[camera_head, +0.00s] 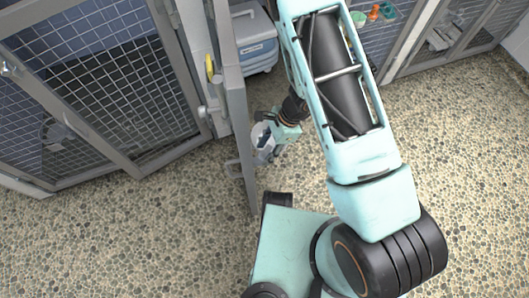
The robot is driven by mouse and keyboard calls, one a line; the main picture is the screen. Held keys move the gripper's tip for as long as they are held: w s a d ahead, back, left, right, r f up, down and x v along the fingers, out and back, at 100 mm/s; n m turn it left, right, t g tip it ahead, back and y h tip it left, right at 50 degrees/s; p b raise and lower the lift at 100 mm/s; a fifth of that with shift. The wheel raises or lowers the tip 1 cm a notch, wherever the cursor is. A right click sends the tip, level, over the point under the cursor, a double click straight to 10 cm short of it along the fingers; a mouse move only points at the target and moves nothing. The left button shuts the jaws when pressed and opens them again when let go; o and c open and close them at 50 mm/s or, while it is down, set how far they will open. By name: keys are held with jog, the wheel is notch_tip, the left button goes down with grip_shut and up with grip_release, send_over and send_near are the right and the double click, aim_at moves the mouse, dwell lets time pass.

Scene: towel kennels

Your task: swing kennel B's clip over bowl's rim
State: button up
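My gripper (268,145) is small in the view, low beside the right face of an open grey kennel door (234,105). A pale rounded thing (258,131), which may be the bowl, shows between the door and my gripper. My gripper overlaps it in the picture; I cannot tell whether they touch. The fingers are too small and partly covered to tell open from shut. I cannot make out the clip or its position, nor any letter marking kennel B.
A mesh-fronted kennel (118,85) stands at left, with a round bowl-like thing (55,131) behind its mesh. A yellow item (210,67) is near the door's hinge side. A grey-blue case (253,42) stands behind the door. Pebbled floor (465,160) is clear at right.

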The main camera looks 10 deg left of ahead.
jog(key=shift+s+a+f, duration=0.1)
jog(key=shift+f, duration=0.25)
jog(key=shift+c, duration=0.5)
grip_shut()
jog(key=shift+n, duration=0.7)
jog(key=shift+o, duration=0.5)
grip_release()
